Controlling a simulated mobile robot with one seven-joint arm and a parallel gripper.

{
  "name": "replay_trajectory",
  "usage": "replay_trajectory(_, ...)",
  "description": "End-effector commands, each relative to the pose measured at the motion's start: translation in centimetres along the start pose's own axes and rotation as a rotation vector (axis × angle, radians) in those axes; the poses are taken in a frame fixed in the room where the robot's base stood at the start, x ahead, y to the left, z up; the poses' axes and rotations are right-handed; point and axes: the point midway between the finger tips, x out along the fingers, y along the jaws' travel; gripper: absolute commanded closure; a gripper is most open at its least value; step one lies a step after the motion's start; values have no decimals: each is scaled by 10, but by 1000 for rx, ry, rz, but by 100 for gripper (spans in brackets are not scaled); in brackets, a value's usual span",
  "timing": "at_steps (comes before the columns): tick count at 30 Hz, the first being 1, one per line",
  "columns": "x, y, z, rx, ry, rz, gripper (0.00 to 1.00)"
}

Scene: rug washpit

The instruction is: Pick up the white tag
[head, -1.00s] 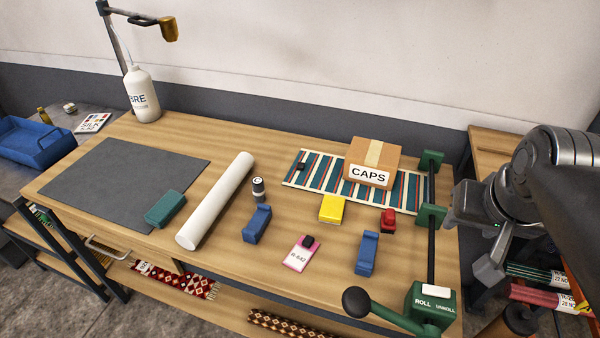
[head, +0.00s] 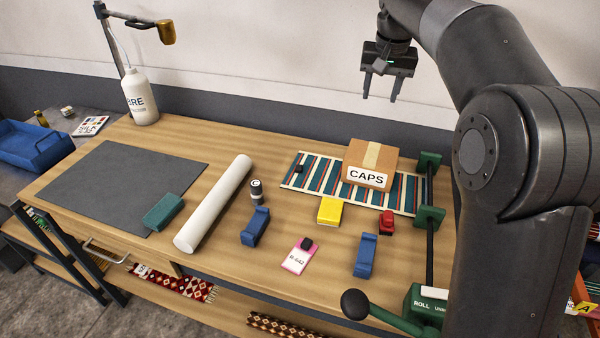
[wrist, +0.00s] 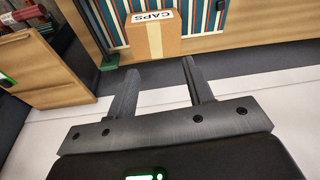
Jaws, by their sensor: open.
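The tag (head: 297,260) lies flat on the workbench near its front edge. It has a white face with dark printing that looks like "R-642" and a pink border. A small black piece (head: 307,244) sits on its upper end. My gripper (head: 380,97) is open and empty, pointing down, high at the back of the bench, above and behind the CAPS box in the head view. In the wrist view its open fingers (wrist: 159,70) have nothing between them. The tag is not seen in the wrist view.
Two blue blocks (head: 255,227) (head: 365,256) stand either side of the tag. A yellow block (head: 329,211), a red item (head: 386,223), a white roll (head: 214,205) and the CAPS box (head: 371,165) on a striped rug (head: 320,174) are nearby.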

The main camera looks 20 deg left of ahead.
Motion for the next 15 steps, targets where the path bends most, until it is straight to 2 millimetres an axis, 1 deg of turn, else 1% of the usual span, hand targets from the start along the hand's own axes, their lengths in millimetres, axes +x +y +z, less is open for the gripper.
replay_trajectory(1,13,-13,-12,-8,-15,0,53)
replay_trajectory(6,50,-51,-44,-24,-55,-1,53)
replay_trajectory(10,83,-81,-62,-37,-85,1,53)
replay_trajectory(15,130,-121,-74,-53,-125,6,53)
